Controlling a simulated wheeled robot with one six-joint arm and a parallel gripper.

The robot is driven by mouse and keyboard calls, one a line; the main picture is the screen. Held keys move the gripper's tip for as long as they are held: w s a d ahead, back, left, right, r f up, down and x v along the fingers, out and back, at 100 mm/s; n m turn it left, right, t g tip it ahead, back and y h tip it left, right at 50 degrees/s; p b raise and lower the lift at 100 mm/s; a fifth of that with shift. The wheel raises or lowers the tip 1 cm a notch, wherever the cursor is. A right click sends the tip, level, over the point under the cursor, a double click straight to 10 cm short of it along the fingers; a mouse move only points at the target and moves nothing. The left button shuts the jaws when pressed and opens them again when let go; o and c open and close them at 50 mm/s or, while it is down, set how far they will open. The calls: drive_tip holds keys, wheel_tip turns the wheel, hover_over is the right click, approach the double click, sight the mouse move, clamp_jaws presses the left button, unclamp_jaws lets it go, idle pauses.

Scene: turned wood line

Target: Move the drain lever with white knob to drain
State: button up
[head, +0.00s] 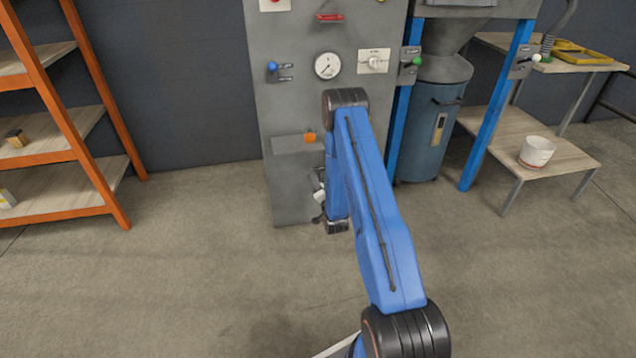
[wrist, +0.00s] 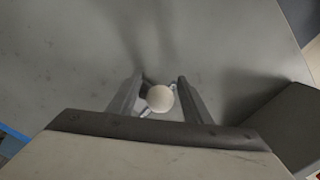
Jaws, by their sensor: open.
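A round white knob (wrist: 160,98) shows in the wrist view, between the two fingers of my open gripper (wrist: 160,103). There is a gap on each side of it. A small metal part shows beside the knob; the rest of its lever is hidden. In the head view my gripper (head: 319,196) is low at the front of the grey cabinet (head: 285,190), partly covered by my arm. The lever's position marks cannot be read.
Another white-knobbed lever (head: 536,58) is on the right blue post. A green-knobbed lever (head: 417,62) and a blue-knobbed lever (head: 272,66) are higher up. An orange shelf (head: 90,120) stands left. The floor before the cabinet is clear.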

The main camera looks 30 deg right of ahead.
drive_tip(key=shift+w+d, duration=0.1)
drive_tip(key=shift+w, duration=0.25)
drive_tip(key=shift+c, duration=0.4)
clamp_jaws()
drive_tip(key=shift+s+d, duration=0.1)
drive_tip(key=s+d+n+g+y, duration=0.2)
drive_tip(key=d+n+y, duration=0.3)
drive_tip(key=n+y, duration=0.4)
drive_tip(key=shift+s+d+g+y, duration=0.35)
drive_tip(key=shift+s+y, duration=0.55)
drive_tip(key=shift+y, duration=1.4)
